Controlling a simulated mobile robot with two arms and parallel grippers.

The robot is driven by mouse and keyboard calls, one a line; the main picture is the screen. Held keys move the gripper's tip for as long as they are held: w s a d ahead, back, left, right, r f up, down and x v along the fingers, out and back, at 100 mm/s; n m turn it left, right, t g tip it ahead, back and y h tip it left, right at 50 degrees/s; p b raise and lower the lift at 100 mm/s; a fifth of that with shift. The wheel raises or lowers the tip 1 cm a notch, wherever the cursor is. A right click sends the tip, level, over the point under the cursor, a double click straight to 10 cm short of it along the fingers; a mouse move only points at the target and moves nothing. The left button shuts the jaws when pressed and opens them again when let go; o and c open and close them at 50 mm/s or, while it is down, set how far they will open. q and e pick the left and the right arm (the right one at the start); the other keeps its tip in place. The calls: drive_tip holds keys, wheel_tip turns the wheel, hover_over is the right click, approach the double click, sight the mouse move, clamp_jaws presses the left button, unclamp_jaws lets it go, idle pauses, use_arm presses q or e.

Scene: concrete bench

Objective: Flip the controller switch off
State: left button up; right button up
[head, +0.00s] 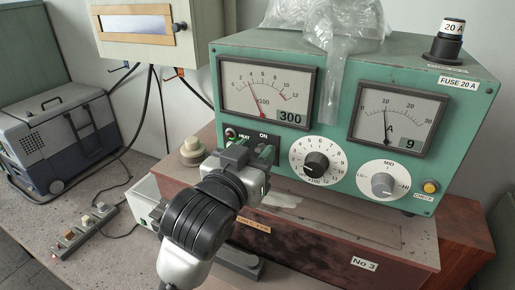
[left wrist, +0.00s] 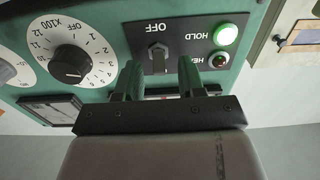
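The green controller (head: 330,95) stands on a reddish-brown base on the bench. Its dark switch panel is mostly hidden behind my left gripper in the head view, with HEAT and ON lettering showing above. In the left wrist view, upside down, the switch (left wrist: 158,57) is a small dark lever beside the word OFF; which way it leans I cannot tell. A green HOLD lamp (left wrist: 228,34) is lit, and the HEAT lamp (left wrist: 219,61) looks dark red. My left gripper (head: 256,150) is open and empty, its fingertips (left wrist: 161,78) on either side of the lever's line. My right gripper is not in view.
A black range knob (head: 316,164) and a grey knob (head: 383,184) sit right of the switch panel. A cream knob (head: 192,150) stands left of my gripper. Clear plastic wrap (head: 330,40) hangs over the controller's front. A power strip (head: 83,232) lies at left.

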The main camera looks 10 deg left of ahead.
use_arm(q)
drive_tip(key=shift+s, duration=0.2)
drive_tip(key=shift+c, duration=3)
clamp_jaws()
drive_tip(key=shift+f+b, duration=0.15)
drive_tip(key=shift+b, duration=0.15)
drive_tip(key=t+b, duration=0.1)
drive_tip(key=b, duration=0.2)
drive_tip(key=f+t+h+b, duration=0.1)
drive_tip(key=t+b, duration=0.1)
drive_tip(key=b, duration=0.2)
drive_tip(key=shift+f, duration=0.3)
drive_tip(key=shift+r+t+b, duration=0.2)
drive_tip(key=shift+t+b, duration=0.2)
drive_tip(key=shift+t, duration=0.2)
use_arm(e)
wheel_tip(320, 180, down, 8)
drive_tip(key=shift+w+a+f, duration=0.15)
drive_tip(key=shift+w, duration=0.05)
